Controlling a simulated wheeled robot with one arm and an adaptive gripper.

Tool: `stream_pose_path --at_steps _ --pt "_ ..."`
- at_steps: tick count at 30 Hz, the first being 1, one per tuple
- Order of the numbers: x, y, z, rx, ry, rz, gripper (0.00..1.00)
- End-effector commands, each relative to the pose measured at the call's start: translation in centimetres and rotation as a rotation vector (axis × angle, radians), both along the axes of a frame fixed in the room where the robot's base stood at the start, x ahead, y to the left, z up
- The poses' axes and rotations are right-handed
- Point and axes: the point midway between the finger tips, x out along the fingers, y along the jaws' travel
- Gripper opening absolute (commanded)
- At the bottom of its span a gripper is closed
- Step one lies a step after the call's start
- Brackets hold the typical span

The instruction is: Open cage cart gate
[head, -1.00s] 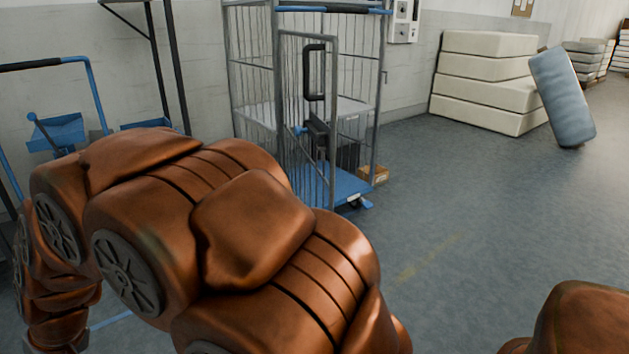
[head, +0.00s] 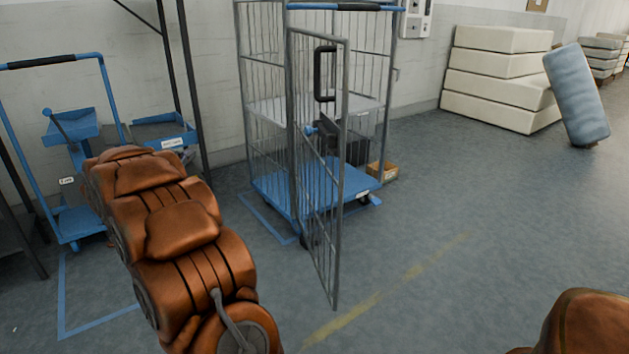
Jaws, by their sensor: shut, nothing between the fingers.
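The cage cart (head: 268,100) stands by the wall, with grey wire sides, a blue deck and a blue top bar. Its wire gate (head: 318,200) is swung out toward me from the front left post, its free edge out over the floor. A black handle (head: 324,74) is on the gate's upper part, partly against the cart's interior. My orange arm is left of the cart, apart from the gate. My gripper does not show; the arm's far end is hidden behind its own links.
Dark boxes (head: 352,143) and a small cardboard box (head: 384,171) are at the cart. Blue trolleys (head: 75,225) stand at the left. White wadding blocks (head: 500,80) are stacked at the back right, with a leaning blue roll (head: 577,95).

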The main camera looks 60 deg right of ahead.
Motion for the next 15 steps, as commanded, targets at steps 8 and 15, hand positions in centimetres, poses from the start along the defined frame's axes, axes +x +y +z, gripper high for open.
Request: stream_pose_path --at_steps 8,15 --pt "-13.9 -6.3 -3.6 -0.050 0.127 -0.613 0.00" --pt "-22.4 -5.2 -6.1 -0.035 0.266 -0.985 0.00"
